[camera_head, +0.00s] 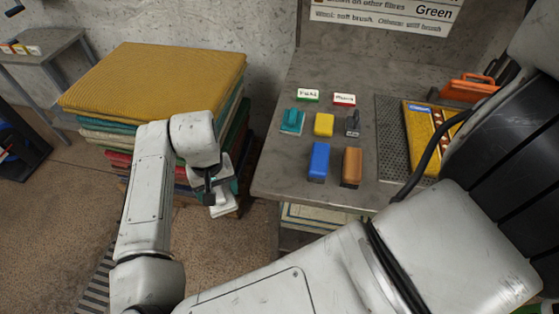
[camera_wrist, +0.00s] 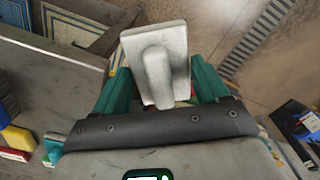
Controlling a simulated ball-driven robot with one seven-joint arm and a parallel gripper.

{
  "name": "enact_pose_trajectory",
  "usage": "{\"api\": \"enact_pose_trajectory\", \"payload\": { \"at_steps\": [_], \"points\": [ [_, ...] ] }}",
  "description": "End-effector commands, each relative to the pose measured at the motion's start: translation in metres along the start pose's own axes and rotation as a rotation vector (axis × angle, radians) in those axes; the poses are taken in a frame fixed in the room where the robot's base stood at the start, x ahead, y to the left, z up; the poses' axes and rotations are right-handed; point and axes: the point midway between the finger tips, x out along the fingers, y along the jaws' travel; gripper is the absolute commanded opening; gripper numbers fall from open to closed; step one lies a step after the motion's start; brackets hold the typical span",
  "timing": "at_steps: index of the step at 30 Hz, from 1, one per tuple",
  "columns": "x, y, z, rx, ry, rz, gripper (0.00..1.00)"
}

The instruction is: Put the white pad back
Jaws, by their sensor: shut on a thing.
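The white pad (camera_wrist: 175,45) is a flat rectangular plate with a rounded grip on it. My gripper (camera_wrist: 160,88) is shut on that grip, with a teal finger on each side. In the head view the white pad (camera_head: 223,207) hangs below my gripper (camera_head: 209,190), in the gap between the rug stack and the grey bench (camera_head: 278,160). It is apart from the bench top, left of its front left edge. My wrist hides part of the pad there.
Two label cards lie behind. A perforated mat (camera_head: 390,140) is at right. Folded rugs (camera_head: 160,80) are stacked left.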

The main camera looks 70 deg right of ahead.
Motion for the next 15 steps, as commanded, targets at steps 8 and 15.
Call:
{"api": "enact_pose_trajectory", "payload": {
  "at_steps": [8, 15],
  "points": [
    [-0.051, 0.107, -0.014, 0.818, 0.004, -0.003, 0.47],
    [-0.087, 0.181, 0.009, 1.506, 0.004, -0.005, 0.47]
  ]
}}
